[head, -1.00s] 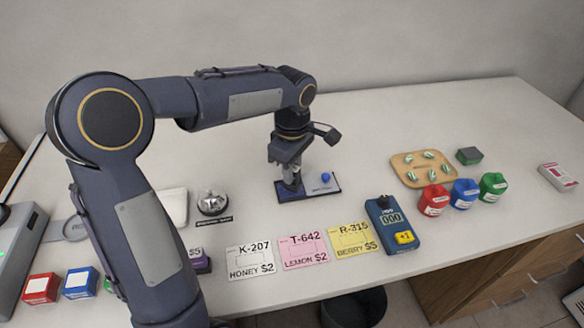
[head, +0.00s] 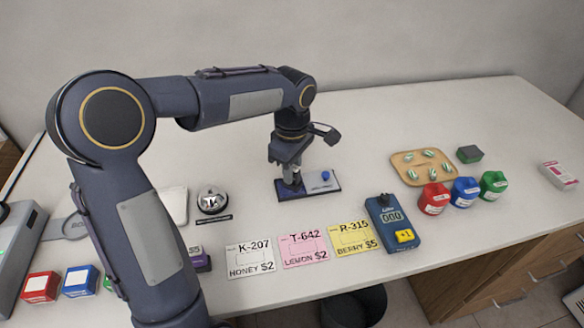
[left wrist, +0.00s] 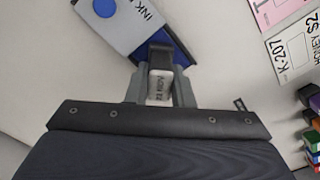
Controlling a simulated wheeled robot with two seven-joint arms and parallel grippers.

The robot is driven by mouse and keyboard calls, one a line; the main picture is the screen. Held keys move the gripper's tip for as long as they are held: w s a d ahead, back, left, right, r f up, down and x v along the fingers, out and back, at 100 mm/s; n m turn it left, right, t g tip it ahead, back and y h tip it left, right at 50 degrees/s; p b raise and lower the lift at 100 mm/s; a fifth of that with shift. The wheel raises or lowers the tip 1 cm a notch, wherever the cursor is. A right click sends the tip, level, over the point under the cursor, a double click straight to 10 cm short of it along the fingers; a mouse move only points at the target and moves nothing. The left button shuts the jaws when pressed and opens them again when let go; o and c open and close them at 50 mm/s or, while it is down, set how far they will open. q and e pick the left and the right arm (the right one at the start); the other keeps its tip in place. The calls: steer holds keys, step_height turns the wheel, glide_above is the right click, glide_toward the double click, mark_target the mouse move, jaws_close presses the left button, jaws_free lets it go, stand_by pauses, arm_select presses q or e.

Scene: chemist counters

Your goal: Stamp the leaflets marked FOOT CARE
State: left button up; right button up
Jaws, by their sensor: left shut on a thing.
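My left gripper (head: 288,170) is shut on a stamp (left wrist: 160,84), which shows as a pale body with a dark block at its far end. The stamp is at the blue pad (left wrist: 184,52) of an open ink pad case (left wrist: 128,28) marked INK. The case also shows in the head view (head: 322,181). Whether the stamp touches the pad is hard to tell. Three cards lie in a row near the front edge: white HONEY K-207 (head: 251,258), pink LEMON T-642 (head: 303,248) and yellow BERRY R-315 (head: 353,238). I see no card that reads FOOT CARE.
A blue counter device (head: 390,223) with a yellow +1 button stands right of the cards. A bell (head: 211,200) stands left of the ink pad. A wooden tray (head: 408,177) and red, blue and green containers (head: 464,191) are at right. The back counter is clear.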

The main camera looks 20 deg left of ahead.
stand_by(0.4)
arm_select(q)
step_height(320, 180, up, 7)
steer(key=p, duration=0.6)
stand_by(0.5)
